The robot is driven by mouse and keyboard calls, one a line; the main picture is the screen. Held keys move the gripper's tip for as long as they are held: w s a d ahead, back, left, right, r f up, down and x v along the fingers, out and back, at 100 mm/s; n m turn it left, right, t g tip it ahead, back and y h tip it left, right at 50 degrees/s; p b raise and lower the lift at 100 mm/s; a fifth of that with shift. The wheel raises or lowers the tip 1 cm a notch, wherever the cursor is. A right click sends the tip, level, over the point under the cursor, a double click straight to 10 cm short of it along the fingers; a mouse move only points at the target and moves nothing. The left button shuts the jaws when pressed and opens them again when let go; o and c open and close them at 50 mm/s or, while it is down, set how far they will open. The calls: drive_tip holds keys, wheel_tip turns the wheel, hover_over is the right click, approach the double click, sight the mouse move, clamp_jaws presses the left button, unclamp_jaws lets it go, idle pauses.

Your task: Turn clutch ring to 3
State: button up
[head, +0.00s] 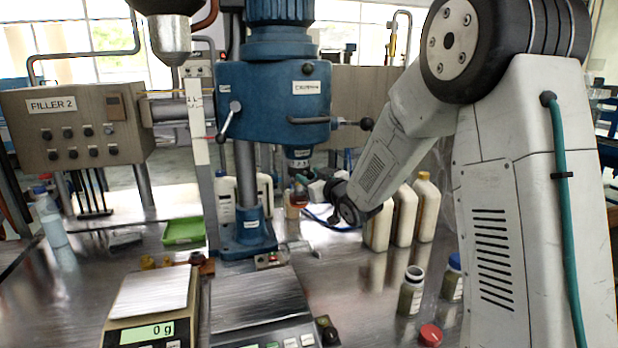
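The blue capping machine (275,90) stands on a column at the middle of the bench. Its spindle head (299,163) hangs below the blue housing, with a small pale marking on it. The clutch ring appears to be part of this dark head, but its numbers are too small to read. My arm reaches in from the right, and my gripper (303,184) is at or just below the spindle head. The fingers are small and partly hidden, so I cannot tell whether they touch the ring or are shut.
White bottles (403,215) stand just right of my wrist. An open jar (411,290) and a red cap (431,335) are at the front right. A scale (152,305) reading 0 g and a green tray (184,231) are on the left. The filler panel (75,125) is behind.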

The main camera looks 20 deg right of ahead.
drive_tip(key=s+d, duration=0.1)
drive_tip(key=s, duration=0.6)
drive_tip(key=shift+s+d, duration=0.2)
drive_tip(key=shift+s, duration=0.15)
